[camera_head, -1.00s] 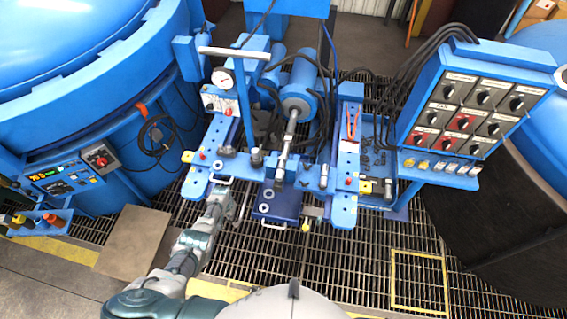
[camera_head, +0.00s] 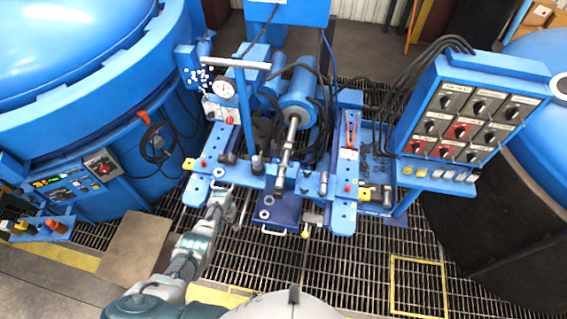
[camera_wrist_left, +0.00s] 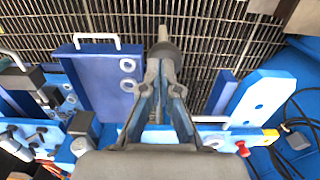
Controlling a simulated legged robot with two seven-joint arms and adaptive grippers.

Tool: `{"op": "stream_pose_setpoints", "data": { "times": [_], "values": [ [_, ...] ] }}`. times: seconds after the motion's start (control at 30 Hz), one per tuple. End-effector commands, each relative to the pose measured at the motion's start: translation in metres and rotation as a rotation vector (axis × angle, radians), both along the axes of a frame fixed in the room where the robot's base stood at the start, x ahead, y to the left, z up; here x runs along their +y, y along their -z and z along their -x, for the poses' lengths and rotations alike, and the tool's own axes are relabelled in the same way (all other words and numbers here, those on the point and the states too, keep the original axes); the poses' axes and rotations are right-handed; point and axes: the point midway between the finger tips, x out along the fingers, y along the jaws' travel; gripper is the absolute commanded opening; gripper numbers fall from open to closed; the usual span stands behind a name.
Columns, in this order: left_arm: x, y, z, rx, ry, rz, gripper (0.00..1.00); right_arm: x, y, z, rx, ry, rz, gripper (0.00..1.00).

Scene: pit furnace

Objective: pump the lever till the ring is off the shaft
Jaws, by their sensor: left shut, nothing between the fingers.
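My left gripper (camera_head: 224,194) is at the front left of the blue press frame. In the left wrist view its fingers (camera_wrist_left: 165,65) are shut and empty. A grey rod end (camera_wrist_left: 166,38) shows just beyond the fingertips; I cannot tell if it is the lever or whether they touch. A dark thin bar (camera_head: 243,208) stands beside the gripper in the head view. The silver shaft (camera_head: 288,145) runs forward from the blue cylinder (camera_head: 297,98) to the crossbeam. The ring on it is too small to make out. My right gripper is not in view.
A blue plate (camera_head: 285,209) with washers and a white handle lies right of the gripper. A pressure gauge (camera_head: 223,91) and a white bar (camera_head: 236,62) stand behind. A switch panel (camera_head: 468,115) is at right. Open grating (camera_head: 330,270) lies in front.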

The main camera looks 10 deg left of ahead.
Motion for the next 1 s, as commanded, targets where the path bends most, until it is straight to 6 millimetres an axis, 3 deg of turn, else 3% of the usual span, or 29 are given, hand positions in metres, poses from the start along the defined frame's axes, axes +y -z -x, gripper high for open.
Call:
{"op": "stream_pose_setpoints", "data": {
  "times": [0.03, 0.1, 0.47, 1.0],
  "values": [
    [0.000, -0.021, -0.003, -0.001, 0.000, 0.000, 0.00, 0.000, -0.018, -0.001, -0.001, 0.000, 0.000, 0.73],
    [-0.001, -0.029, -0.006, 0.000, 0.000, 0.000, 0.00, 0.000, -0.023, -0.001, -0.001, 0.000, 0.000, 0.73],
    [-0.001, -0.021, -0.005, 0.001, 0.000, 0.000, 0.00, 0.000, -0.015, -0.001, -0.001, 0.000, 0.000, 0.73],
    [0.001, 0.084, 0.020, 0.002, 0.001, 0.000, 0.00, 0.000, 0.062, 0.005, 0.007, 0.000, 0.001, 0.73]
  ]
}}
